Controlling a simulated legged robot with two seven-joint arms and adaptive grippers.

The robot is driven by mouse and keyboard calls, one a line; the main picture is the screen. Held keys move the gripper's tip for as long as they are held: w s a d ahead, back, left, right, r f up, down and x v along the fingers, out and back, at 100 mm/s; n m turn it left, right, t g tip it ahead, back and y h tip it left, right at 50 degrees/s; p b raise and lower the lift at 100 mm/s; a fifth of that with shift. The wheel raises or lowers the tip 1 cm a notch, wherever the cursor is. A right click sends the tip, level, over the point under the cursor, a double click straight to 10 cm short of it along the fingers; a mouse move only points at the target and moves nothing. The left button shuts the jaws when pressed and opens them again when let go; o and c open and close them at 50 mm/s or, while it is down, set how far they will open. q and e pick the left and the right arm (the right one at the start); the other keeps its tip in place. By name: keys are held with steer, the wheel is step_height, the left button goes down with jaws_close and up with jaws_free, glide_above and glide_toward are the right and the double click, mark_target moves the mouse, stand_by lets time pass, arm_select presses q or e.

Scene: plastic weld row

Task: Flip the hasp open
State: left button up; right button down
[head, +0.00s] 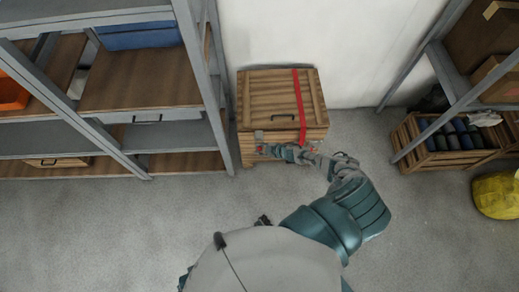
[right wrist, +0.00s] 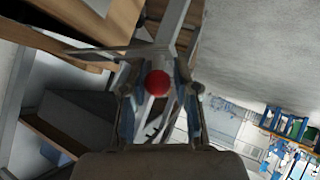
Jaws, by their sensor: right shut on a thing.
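A wooden chest (head: 281,100) with a slatted lid stands against the wall in the head view, its lid down. The arm and fingers hide part of the chest front, so the hasp's exact position is unclear. My left gripper is not in view.
A red strap (head: 299,105) runs over the chest lid. A metal shelf rack (head: 203,80) stands close on the left, another rack (head: 447,72) on the right. A crate of bottles (head: 437,143) and a yellow sack (head: 496,195) lie at right. The floor in front is clear.

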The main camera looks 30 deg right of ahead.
steer(key=shift+w+d+r, duration=0.3)
steer(key=shift+w+d, duration=0.05)
steer(key=c, duration=0.9)
jaws_free()
steer(key=shift+c, duration=0.2)
steer(key=shift+s+f, duration=0.1)
steer(key=shift+f, duration=0.05)
steer(key=shift+s+a+f, duration=0.1)
steer(key=shift+a, duration=0.1)
